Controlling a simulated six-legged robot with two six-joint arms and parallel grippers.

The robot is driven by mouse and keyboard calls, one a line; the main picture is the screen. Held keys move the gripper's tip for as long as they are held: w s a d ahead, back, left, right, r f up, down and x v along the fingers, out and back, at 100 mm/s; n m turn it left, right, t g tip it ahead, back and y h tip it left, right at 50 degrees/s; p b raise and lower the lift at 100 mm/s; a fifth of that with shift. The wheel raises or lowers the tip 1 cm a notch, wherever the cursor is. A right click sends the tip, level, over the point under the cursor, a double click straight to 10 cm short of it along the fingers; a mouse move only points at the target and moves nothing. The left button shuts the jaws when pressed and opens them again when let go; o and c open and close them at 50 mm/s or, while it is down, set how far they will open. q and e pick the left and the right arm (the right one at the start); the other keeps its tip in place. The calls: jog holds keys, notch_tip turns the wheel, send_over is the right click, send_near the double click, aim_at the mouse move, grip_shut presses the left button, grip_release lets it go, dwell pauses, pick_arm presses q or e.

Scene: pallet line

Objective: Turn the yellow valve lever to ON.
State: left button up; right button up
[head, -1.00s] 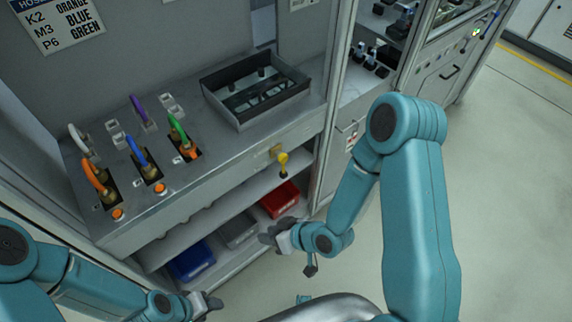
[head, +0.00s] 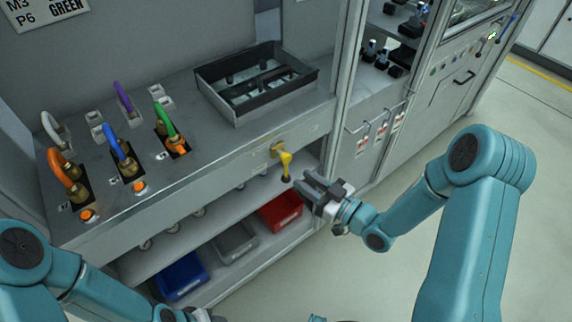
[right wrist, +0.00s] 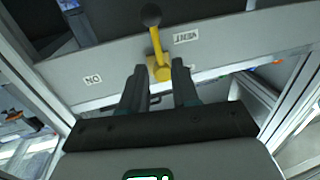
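The yellow valve lever (head: 286,162) is mounted on the front edge of the grey bench and hangs down, with a dark knob at its end. In the right wrist view the lever (right wrist: 157,45) points up in the picture, between an upside-down ON label (right wrist: 93,79) on the left and a VENT label (right wrist: 186,37) on the right. My right gripper (head: 308,184) is open and empty, just right of the knob in the head view. Its fingertips (right wrist: 158,66) show either side of the lever's base in the wrist view; contact is not visible. My left gripper (head: 205,316) is mostly cut off at the bottom edge.
Above the lever, a black-rimmed tray (head: 235,112) stands on the bench. Coloured hose loops, including an orange one (head: 62,170), stand at the left. Red (head: 281,211), grey (head: 235,240) and blue (head: 181,275) bins sit on the shelf below. Open floor lies at the right.

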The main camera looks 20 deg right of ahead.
aim_at(287, 168)
jog(key=x, duration=0.7)
jog(key=shift+w+a+p, duration=0.1)
jog(key=shift+w+p, duration=0.2)
grip_shut()
